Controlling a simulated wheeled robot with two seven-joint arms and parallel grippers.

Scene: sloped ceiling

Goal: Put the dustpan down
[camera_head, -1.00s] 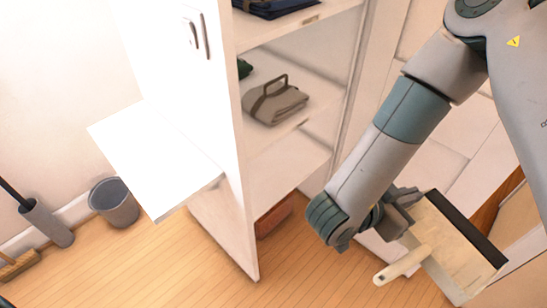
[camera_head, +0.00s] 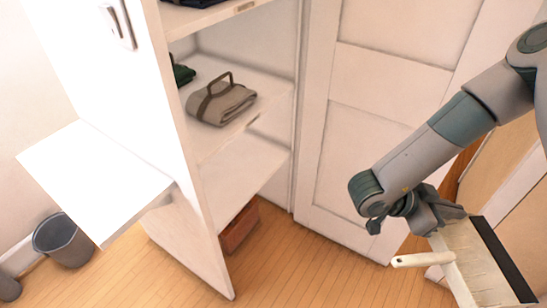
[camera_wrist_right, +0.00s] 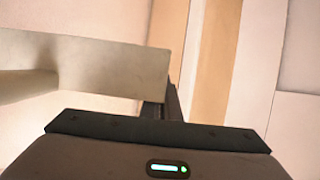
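The dustpan (camera_head: 468,264) is cream with a dark front edge and a pale handle (camera_head: 420,260) pointing left. It is at the lower right of the head view, in the air. My right gripper (camera_head: 436,214) is shut on the dustpan at its upper edge. In the right wrist view the dustpan (camera_wrist_right: 100,68) is a pale panel across the left half, and the fingers are mostly hidden. My left gripper is not in view.
An open white cabinet (camera_head: 200,215) has shelves with a folded grey bundle (camera_head: 222,100). A white panel (camera_head: 95,180) juts out at the left. A grey bucket (camera_head: 64,240) and a brown box (camera_head: 240,228) are low down. Wooden floor (camera_head: 300,270) is clear in the middle.

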